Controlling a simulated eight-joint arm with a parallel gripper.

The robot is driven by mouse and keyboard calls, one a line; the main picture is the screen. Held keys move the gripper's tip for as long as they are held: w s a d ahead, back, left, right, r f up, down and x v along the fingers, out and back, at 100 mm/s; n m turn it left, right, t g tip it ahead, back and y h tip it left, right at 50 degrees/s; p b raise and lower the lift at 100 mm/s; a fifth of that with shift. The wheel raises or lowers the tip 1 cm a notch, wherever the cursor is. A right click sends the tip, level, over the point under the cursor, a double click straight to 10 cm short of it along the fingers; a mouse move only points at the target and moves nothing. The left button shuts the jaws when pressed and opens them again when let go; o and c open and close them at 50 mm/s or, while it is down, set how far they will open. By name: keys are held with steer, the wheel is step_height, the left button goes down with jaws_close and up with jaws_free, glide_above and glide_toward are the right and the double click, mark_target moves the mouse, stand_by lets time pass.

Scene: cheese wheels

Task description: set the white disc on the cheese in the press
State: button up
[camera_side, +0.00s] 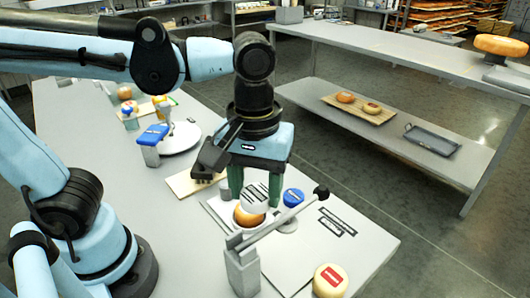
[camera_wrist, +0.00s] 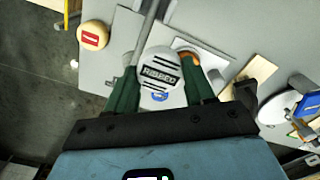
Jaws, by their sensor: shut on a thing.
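The white disc (camera_side: 255,196), printed with dark lettering and stripes, is between the green fingers of my gripper (camera_side: 256,190). In the wrist view the disc (camera_wrist: 160,75) fills the gap between the fingertips (camera_wrist: 162,62), and the gripper is shut on it. In the side view the disc looks tilted. It shows directly above the orange cheese (camera_side: 247,218). I cannot tell whether disc and cheese touch. The press has a grey post (camera_side: 241,272) and a lever (camera_side: 283,215) with a black knob.
A blue-topped piece (camera_side: 293,197) stands close right of the disc. A red-labelled cheese (camera_side: 330,281) lies at the table's front edge, also in the wrist view (camera_wrist: 93,35). A wooden board (camera_side: 193,183) and a white round plate (camera_side: 180,138) lie further back.

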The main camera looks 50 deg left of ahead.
mark_target(241, 196)
steer(key=s, duration=0.3)
steer(key=shift+s+d+r, duration=0.15)
steer(key=shift+d+r, duration=0.15)
steer(key=shift+d, duration=0.05)
steer(key=w+a+f, duration=0.2)
steer(key=a, duration=0.1)
steer(key=w+a+f, duration=0.2)
steer(key=w+a, duration=0.1)
steer(key=w+a+f, duration=0.2)
steer(key=f, duration=0.1)
steer(key=shift+w+a, duration=0.2)
steer(key=shift+a, duration=0.2)
steer(key=shift+f, duration=1.95)
steer(key=o, duration=1)
steer(key=shift+f, duration=0.15)
